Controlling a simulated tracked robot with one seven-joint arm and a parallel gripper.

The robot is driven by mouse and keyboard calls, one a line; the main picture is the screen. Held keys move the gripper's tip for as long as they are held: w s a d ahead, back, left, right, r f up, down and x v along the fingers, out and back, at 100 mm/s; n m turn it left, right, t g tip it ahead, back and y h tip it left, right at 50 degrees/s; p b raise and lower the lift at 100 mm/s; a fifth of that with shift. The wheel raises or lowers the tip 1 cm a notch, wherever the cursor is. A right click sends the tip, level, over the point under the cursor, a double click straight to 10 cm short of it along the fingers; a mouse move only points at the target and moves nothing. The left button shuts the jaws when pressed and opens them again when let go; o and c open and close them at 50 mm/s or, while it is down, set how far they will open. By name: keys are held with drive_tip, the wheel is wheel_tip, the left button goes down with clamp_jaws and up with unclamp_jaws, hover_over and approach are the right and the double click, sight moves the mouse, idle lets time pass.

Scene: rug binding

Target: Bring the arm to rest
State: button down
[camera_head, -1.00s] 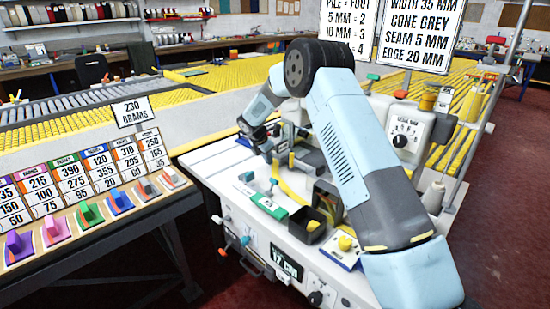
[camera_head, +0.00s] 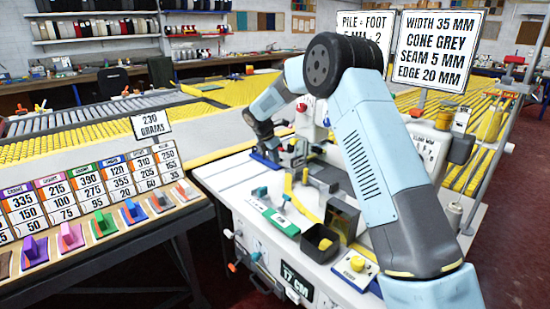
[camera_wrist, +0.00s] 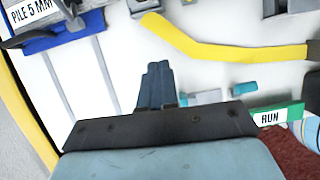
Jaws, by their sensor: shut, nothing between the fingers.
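My arm (camera_head: 365,150) reaches up from the lower right, bends at a dark elbow and comes down at the left part of the white machine table (camera_head: 215,176). My gripper (camera_wrist: 158,70) shows in the wrist view with its dark blue fingers together and nothing between them. It is above the white table top, apart from the things there. In the head view the fingertips are hard to make out behind the wrist. A yellow strip (camera_wrist: 220,50) lies on the table beyond the fingers in the wrist view.
A green-edged RUN label (camera_wrist: 275,117) and a blue part marked PILE 5 MM (camera_wrist: 65,32) are near the gripper. A black open box (camera_head: 320,243) stands on the table. A rack of number cards (camera_head: 85,200) with coloured handles is at left. Signs (camera_head: 437,50) stand behind the arm.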

drive_tip(key=s+d+r+m+y, duration=0.1)
drive_tip(key=s+d+r+m, duration=0.6)
drive_tip(key=s+r, duration=0.45)
drive_tip(key=s+d+r+m, duration=0.6)
drive_tip(key=s+d+r, duration=0.3)
drive_tip(key=s+r, duration=0.25)
drive_tip(key=s+d+m+t, duration=0.1)
drive_tip(key=s+m, duration=0.3)
drive_tip(key=s, duration=0.5)
drive_tip(key=s+d+m+t+y, duration=0.1)
drive_tip(key=s+d+m, duration=0.3)
drive_tip(key=s, duration=0.6)
drive_tip(key=s+d+m+y, duration=0.1)
drive_tip(key=s+m, duration=0.3)
drive_tip(key=s, duration=0.6)
drive_tip(key=shift+d+f+m+t, duration=0.25)
drive_tip(key=shift+d+m+t, duration=0.15)
drive_tip(key=shift+d, duration=0.35)
